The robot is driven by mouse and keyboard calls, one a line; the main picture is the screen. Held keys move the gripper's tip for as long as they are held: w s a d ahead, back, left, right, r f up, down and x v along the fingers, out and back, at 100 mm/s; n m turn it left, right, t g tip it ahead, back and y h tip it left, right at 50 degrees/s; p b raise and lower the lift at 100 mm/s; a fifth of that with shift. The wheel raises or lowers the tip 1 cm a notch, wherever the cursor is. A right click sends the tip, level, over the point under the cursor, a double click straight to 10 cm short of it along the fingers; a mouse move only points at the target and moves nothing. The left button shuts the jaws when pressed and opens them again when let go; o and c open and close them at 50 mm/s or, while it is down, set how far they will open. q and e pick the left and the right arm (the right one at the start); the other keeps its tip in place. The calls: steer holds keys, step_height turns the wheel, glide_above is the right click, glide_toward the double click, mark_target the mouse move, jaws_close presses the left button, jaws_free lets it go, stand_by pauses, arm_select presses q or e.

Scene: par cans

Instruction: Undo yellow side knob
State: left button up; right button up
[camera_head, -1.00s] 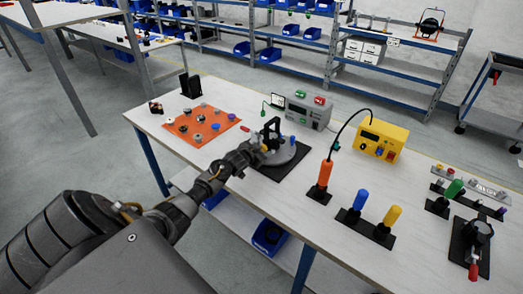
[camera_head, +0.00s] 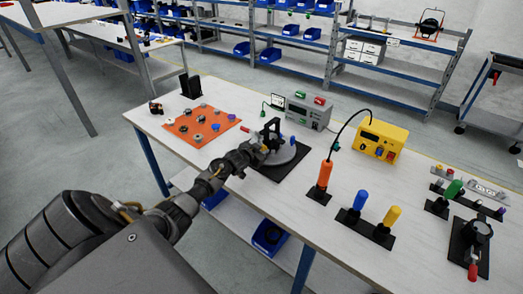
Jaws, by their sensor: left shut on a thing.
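A black clamp fixture with a round grey disc (camera_head: 282,155) stands on a dark mat (camera_head: 285,172) at the middle of the workbench. My left gripper (camera_head: 262,146) reaches in from the left and is shut at the near left side of this fixture. A small bit of yellow shows at its fingertips, the yellow side knob, mostly hidden by the fingers. A blue knob (camera_head: 293,141) shows on the fixture's right side, and a red-tipped handle (camera_head: 246,129) sticks out to the left. My right gripper is not in view.
An orange mat (camera_head: 184,133) with several small parts lies to the left. A grey power box (camera_head: 308,110) and a yellow box (camera_head: 383,139) stand behind. Orange (camera_head: 325,173), blue (camera_head: 360,199) and yellow (camera_head: 392,216) upright tools stand to the right on the workbench (camera_head: 310,222).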

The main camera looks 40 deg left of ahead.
arm_select(q)
steer(key=shift+a+r+n+h+p, duration=0.1)
steer(key=shift+n+h+p, duration=0.55)
steer(key=shift+n, duration=0.35)
steer(key=shift+a+n+h, duration=0.1)
steer(key=shift+n+h, duration=0.35)
steer(key=shift+n, duration=0.15)
steer(key=shift+a+f+n+h, duration=0.1)
steer(key=shift+f+n+h, duration=0.1)
steer(key=shift+n+h, duration=0.55)
steer(key=shift+n+t+h+b, duration=0.3)
steer(key=shift+n+h+b, duration=0.4)
steer(key=shift+n, duration=0.55)
steer(key=o, duration=1)
